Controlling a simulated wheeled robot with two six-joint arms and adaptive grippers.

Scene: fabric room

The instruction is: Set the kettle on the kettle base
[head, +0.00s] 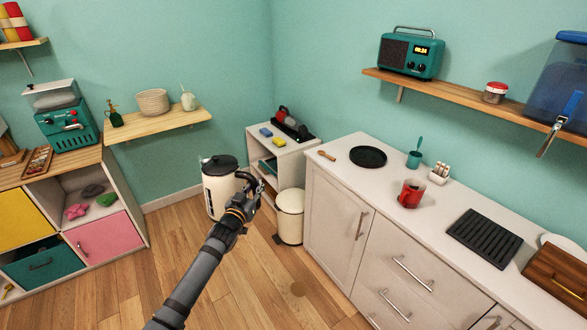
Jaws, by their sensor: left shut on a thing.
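The kettle (216,190) is cream with a black lid and a dark handle on its right side. It is upright in the middle of the head view, in front of the floor and the back corner. My left gripper (247,192) is shut on the kettle's handle and partly hides it. The round black disc (368,156) on the left part of the white counter looks like the kettle base. It is bare and lies to the right of the kettle and apart from it. My right gripper is not in view.
The counter (335,147) also holds a wooden spoon (326,155), a teal cup (414,159), a red mug (410,193) and a black rack (483,238). A cream bin (290,216) stands on the floor by a small shelf unit (283,146). A wooden shelf (460,92) hangs above the counter.

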